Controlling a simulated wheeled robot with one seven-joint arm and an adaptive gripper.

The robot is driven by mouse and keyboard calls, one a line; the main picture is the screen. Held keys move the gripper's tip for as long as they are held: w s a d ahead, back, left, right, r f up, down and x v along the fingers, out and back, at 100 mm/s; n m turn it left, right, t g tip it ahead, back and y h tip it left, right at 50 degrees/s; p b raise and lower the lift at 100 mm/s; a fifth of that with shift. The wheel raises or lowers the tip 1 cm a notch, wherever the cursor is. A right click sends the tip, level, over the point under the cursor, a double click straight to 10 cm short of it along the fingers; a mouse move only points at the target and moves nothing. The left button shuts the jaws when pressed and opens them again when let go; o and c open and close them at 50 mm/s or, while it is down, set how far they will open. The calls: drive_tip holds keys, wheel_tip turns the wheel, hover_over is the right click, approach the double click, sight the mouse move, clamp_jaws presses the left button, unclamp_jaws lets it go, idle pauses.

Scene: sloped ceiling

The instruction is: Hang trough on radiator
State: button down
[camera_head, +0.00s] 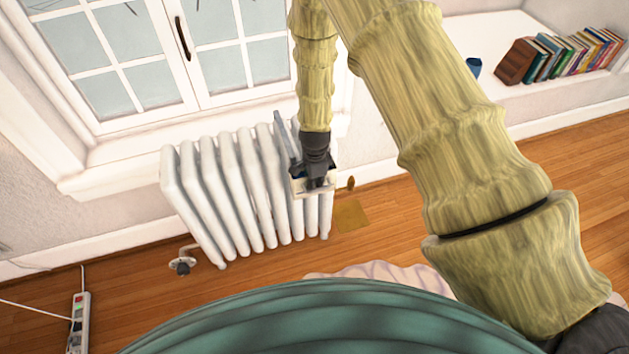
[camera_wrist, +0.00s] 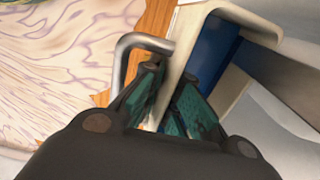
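The radiator (camera_head: 207,185) is white and ribbed and stands under the window in the head view. The trough (camera_head: 300,188) is a small pale box at the radiator's right end, mostly hidden by my gripper (camera_head: 317,183). In the wrist view my gripper (camera_wrist: 170,76) has its two fingers on either side of the trough's cream wall (camera_wrist: 187,50), closed on it. A bent metal hook (camera_wrist: 140,42) shows beside the left finger, and a blue surface (camera_wrist: 212,52) lies right of the wall. I cannot tell whether the hook touches the radiator.
The window and sill are behind the radiator. A valve (camera_head: 182,264) sticks out at its lower left. A power strip (camera_head: 80,322) lies at the lower left. Books (camera_head: 565,55) and a blue cup (camera_head: 474,67) stand on the right ledge. A pale rug (camera_wrist: 60,60) lies on the wood floor.

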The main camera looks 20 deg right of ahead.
idle(0.4)
drive_tip(key=c, duration=1.6)
unclamp_jaws()
drive_tip(key=shift+f, duration=0.1)
drive_tip(key=shift+o, duration=0.2)
wheel_tip(320, 180, up, 12)
drive_tip(key=s+d+f+n, duration=0.4)
drive_tip(key=s+f+n, duration=0.1)
drive_tip(key=s+f, duration=0.5)
drive_tip(key=s+f+n+p, duration=0.1)
drive_tip(key=s+n, duration=0.5)
drive_tip(key=s, duration=0.7)
drive_tip(key=s+f+n, duration=0.4)
drive_tip(key=s+n, duration=0.2)
drive_tip(key=s, duration=0.7)
drive_tip(key=shift+s+d+p, duration=0.15)
drive_tip(key=shift+d+p, duration=0.2)
drive_tip(key=shift+p, duration=0.05)
